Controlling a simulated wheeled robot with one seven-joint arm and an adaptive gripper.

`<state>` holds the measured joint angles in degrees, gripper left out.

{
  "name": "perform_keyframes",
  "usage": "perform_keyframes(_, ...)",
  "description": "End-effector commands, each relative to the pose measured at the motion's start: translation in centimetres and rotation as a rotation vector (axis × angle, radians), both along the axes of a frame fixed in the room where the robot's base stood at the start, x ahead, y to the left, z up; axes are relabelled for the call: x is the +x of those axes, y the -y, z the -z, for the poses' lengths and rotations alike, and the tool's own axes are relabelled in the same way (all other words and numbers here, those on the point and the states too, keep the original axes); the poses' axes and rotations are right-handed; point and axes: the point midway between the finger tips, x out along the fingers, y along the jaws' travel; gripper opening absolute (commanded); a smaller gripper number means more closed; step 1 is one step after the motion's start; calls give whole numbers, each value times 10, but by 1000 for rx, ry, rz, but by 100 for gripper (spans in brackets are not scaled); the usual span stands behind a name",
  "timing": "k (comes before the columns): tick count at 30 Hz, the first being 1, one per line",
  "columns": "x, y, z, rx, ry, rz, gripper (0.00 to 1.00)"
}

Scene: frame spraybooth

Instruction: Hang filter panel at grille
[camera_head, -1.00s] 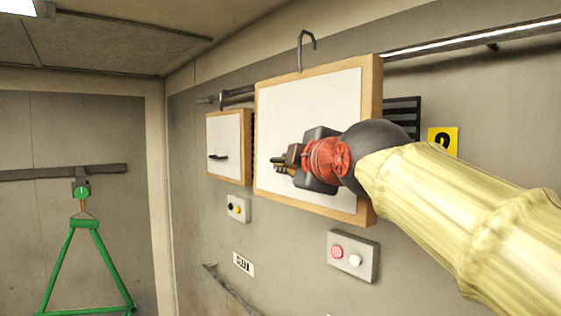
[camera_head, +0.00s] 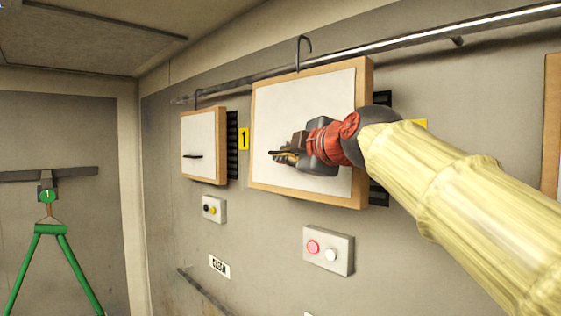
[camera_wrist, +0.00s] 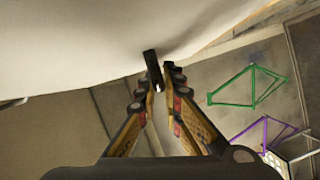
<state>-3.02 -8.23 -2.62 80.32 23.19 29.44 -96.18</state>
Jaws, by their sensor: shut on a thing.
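My gripper (camera_head: 285,154) is shut on the dark handle at the front of a filter panel (camera_head: 270,98), white with a wooden frame. In the wrist view my fingertips (camera_wrist: 162,78) close on the handle (camera_wrist: 152,66), with the panel's white face (camera_wrist: 70,45) above. The panel is upright, and its grey hook (camera_head: 303,50) rises above and in front of the wall rail (camera_head: 400,42). I cannot tell whether hook and rail touch. Behind the panel, a dark grille (camera_head: 379,194) shows only at the right edge; a yellow sign (camera_head: 420,123) beside it is mostly covered by my arm.
A smaller-looking panel (camera_head: 200,135) hangs at left by another grille (camera_head: 232,145) and the yellow sign 1 (camera_head: 244,139). Button boxes (camera_head: 328,251) (camera_head: 214,209) sit below. A panel edge (camera_head: 552,130) shows at far right. A green frame (camera_head: 50,230) hangs at left.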

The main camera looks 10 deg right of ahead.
Motion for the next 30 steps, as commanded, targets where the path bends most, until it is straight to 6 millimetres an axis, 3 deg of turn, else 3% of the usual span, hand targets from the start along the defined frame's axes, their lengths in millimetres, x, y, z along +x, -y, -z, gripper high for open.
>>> perform_keyframes(23, 32, 45, -1, 0, 5, 2, 0)
perform_keyframes(30, 33, 46, 12, 0, 4, 0, 0)
